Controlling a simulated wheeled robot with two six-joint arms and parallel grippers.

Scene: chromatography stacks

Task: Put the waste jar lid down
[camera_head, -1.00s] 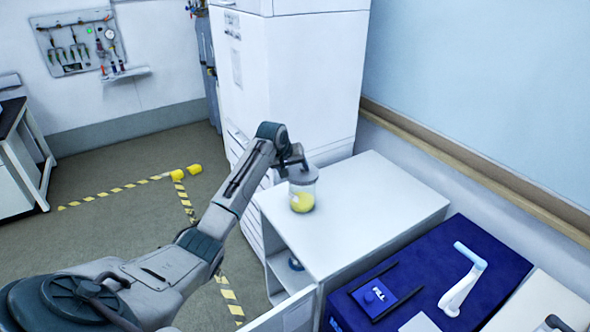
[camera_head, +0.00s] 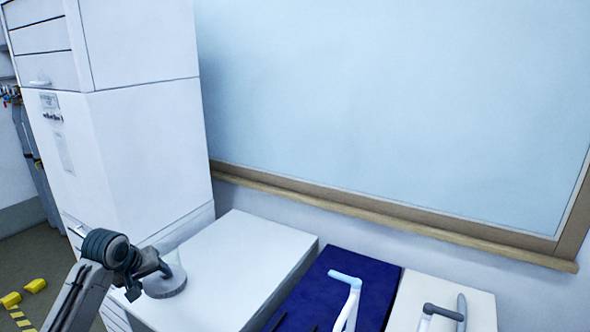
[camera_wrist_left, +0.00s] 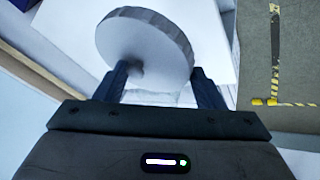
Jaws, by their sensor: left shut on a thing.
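The waste jar lid (camera_head: 168,287), a grey round disc with a ridged rim, is at the front left of the white cabinet top (camera_head: 235,262). In the left wrist view the lid (camera_wrist_left: 150,38) is tilted, with its knob between my fingers. My left gripper (camera_head: 168,269) is shut on that knob; its two dark fingers also show in the wrist view (camera_wrist_left: 160,82). I cannot tell whether the lid touches the surface below it. The jar itself does not show in either current view. My right gripper is not in view.
A tall white cabinet (camera_head: 150,130) stands behind on the left. To the right are a blue unit (camera_head: 315,285) with a white bent handle (camera_head: 347,300) and a white unit (camera_head: 478,307) with a grey-topped handle. The right part of the cabinet top is clear.

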